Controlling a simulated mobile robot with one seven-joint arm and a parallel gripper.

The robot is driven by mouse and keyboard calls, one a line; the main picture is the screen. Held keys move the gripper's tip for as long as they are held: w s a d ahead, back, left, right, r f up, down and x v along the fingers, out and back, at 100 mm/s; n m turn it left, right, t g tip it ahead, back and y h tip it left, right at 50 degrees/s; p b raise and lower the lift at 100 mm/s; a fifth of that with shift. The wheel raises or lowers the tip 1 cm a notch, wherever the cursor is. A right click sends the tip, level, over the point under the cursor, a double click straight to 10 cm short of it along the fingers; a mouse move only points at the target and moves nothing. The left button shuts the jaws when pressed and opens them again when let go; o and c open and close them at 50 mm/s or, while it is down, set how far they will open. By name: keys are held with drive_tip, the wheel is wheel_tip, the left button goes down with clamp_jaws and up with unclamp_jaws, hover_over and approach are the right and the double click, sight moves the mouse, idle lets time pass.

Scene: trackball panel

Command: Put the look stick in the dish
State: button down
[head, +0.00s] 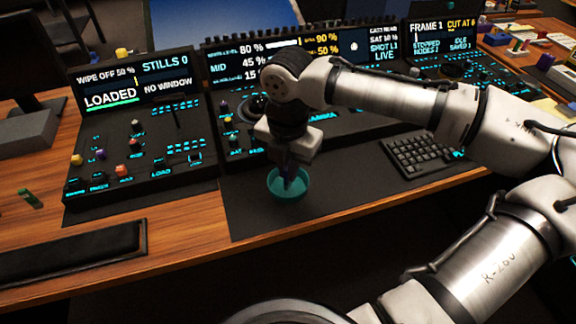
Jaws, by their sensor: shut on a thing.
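The teal dish (301,191) is a small round bowl on the dark mat at the desk's front, below the middle panel. My gripper (289,172) points down over the dish, with its fingertips at or just inside the rim. It is shut on a small dark, slightly purplish piece, which looks like the look stick. The fingers hide most of it, and I cannot tell whether it touches the dish floor. The fingers also cover part of the dish's far rim.
A green stick-shaped piece (30,198) lies on the wood at far left. A lit control panel (140,130) with coloured knobs stands left of the dish. A black keyboard (425,152) lies to the right. A black padded rest (75,258) lies at front left. The mat (250,215) around the dish is clear.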

drive_tip(key=c, duration=1.5)
unclamp_jaws()
wheel_tip(320, 180, up, 7)
drive_tip(key=p, duration=0.8)
drive_tip(key=shift+r, duration=0.1)
drive_tip(key=shift+s, duration=0.1)
